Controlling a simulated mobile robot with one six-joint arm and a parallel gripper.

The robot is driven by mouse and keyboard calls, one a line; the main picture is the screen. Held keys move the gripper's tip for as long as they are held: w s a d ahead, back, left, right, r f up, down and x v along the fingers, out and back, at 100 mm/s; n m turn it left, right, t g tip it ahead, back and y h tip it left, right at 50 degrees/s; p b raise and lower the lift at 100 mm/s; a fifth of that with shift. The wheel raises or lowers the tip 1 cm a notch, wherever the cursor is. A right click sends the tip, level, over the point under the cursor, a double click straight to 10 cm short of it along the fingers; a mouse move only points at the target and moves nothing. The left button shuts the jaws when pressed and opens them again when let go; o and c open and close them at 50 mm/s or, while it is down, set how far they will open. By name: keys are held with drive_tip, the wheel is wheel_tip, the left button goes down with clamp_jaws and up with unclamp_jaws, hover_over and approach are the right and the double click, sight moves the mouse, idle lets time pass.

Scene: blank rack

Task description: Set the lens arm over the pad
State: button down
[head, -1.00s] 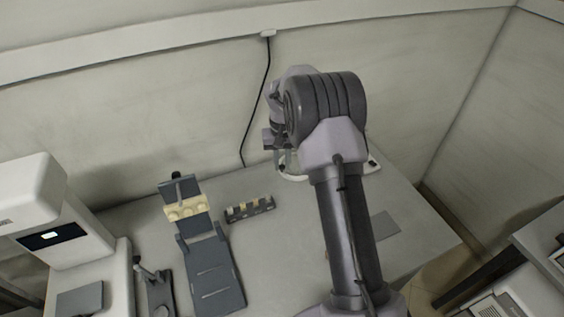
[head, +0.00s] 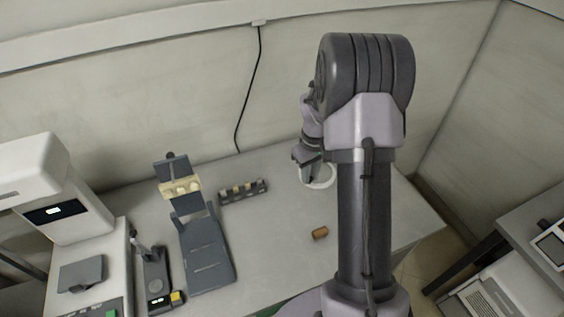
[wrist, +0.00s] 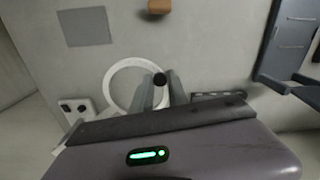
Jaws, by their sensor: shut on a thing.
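The lens arm shows in the wrist view as a white ring (wrist: 118,82) with a black knob (wrist: 160,79) at its edge. My gripper (wrist: 161,92) is shut on the knob, its two fingers on either side. In the head view, my gripper (head: 312,172) is at the white ring (head: 329,181), partly covering it. The pad (wrist: 85,27) is a flat grey square in the wrist view, apart from the ring, toward the upper left. My arm hides the pad in the head view.
A small brown block (head: 320,233) lies on the table; it also shows in the wrist view (wrist: 159,6). A dark slotted rack (head: 243,192) and a dark grey stand (head: 207,255) are to the left. A white machine (head: 60,190) stands at far left.

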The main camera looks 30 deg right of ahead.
drive_tip(key=s+d+n+p, duration=0.4)
drive_tip(key=s+d+n, duration=0.2)
drive_tip(key=s+d, duration=0.8)
drive_tip(key=shift+s+d+n, duration=0.25)
drive_tip(key=shift+s+n, duration=0.05)
drive_tip(key=shift+s, duration=0.2)
drive_tip(key=c, duration=1.3)
unclamp_jaws()
wheel_tip(320, 180, up, 18)
drive_tip(key=p, duration=0.3)
drive_tip(key=shift+f+p, duration=0.25)
drive_tip(key=shift+p, duration=0.15)
